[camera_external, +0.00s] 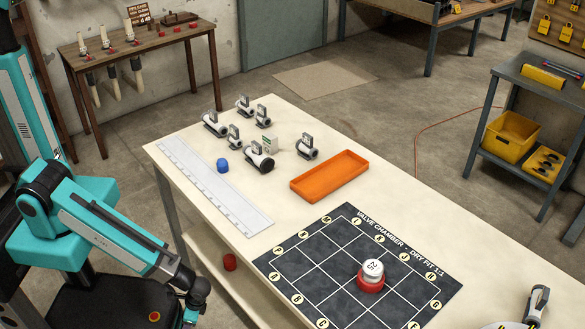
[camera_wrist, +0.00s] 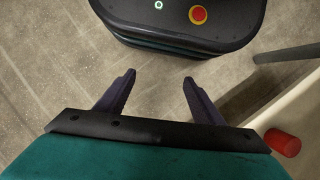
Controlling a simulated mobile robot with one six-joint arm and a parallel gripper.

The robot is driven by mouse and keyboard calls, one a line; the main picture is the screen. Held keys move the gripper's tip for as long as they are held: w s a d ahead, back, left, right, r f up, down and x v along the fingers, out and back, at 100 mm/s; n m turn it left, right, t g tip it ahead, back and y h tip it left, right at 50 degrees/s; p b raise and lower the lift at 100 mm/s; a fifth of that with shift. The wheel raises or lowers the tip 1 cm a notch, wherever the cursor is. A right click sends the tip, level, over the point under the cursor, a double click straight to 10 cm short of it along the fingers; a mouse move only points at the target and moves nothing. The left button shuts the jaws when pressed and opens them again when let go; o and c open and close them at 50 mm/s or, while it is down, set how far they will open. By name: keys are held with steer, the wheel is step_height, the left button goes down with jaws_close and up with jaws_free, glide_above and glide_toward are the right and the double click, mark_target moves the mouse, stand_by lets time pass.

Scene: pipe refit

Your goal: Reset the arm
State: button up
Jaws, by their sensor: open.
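My gripper (camera_wrist: 159,80) shows in the wrist view with its two dark fingers spread apart and nothing between them. Below it is my own base with a red and yellow button. In the external view my arm is folded down at the left, beside the table (camera_external: 190,222) and lower than its top. The fingers are hard to make out there.
On the table are a dark grid mat (camera_external: 310,258) bearing a red and white piece (camera_external: 371,275), an orange tray (camera_external: 330,176), a white ruler (camera_external: 213,187), a blue cap (camera_external: 223,166) and several pipe fittings (camera_external: 259,157). A red cylinder (camera_external: 230,262) shows below the tabletop, also in the wrist view (camera_wrist: 283,143).

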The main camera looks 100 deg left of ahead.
steer(key=s+a+f+g, duration=0.1)
steer(key=s+a, duration=0.1)
steer(key=s, duration=0.6)
steer(key=shift+s+a+f+m+b, duration=0.2)
steer(key=shift+m+b, duration=0.1)
steer(key=shift+b, duration=0.1)
